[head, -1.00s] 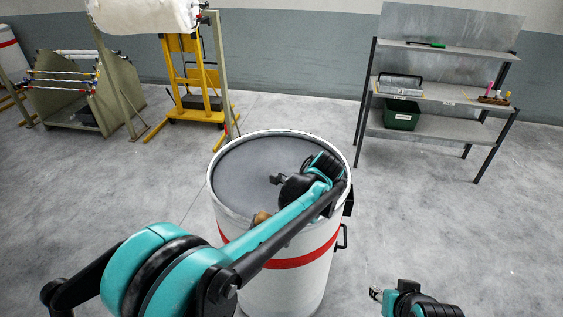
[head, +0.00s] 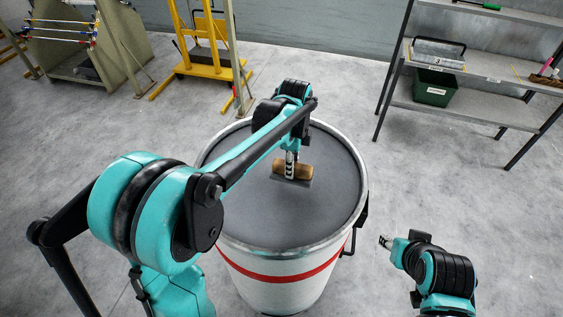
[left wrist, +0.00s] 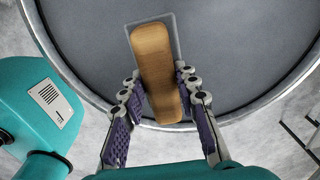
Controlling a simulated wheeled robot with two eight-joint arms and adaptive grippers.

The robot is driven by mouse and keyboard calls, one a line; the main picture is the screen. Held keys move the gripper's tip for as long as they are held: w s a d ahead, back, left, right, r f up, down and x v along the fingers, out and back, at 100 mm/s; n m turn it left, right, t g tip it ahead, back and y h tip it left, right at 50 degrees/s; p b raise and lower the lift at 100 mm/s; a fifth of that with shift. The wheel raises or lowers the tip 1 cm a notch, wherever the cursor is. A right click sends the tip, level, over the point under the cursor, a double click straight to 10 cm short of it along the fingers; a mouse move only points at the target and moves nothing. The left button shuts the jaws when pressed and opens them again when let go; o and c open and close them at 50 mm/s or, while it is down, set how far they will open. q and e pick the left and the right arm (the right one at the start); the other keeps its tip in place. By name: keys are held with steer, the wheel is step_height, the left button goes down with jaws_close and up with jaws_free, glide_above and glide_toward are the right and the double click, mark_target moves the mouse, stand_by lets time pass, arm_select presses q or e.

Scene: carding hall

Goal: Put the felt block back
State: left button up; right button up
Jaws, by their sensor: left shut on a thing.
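The felt block (head: 304,170) has a light brown wooden top and a thin grey base. It is over the grey top of a white drum (head: 281,260) with a red band. My left gripper (head: 291,163) is shut on the block. In the left wrist view, the block (left wrist: 155,62) lies lengthwise between the two fingers, its grey base showing around the far end. I cannot tell whether the base touches the drum top. My right gripper (head: 386,241) is to the right of the drum, away from the block, its finger gap too small to read.
A grey shelf rack (head: 488,66) stands at the back right with a green bin (head: 435,87) and other items. A yellow lifting stand (head: 207,45) and a rod rack (head: 85,42) stand at the back left. The drum has a raised rim and a side handle (head: 357,225). Floor between is clear.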

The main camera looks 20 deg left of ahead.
arm_select(q)
steer(key=w+a+f, duration=0.4)
steer(key=w, duration=0.1)
steer(key=w+a+f, duration=0.2)
steer(key=shift+w, duration=0.3)
steer(key=shift+f, duration=0.4)
step_height(320, 180, down, 3)
steer(key=shift+f, duration=0.1)
steer(key=o, duration=1)
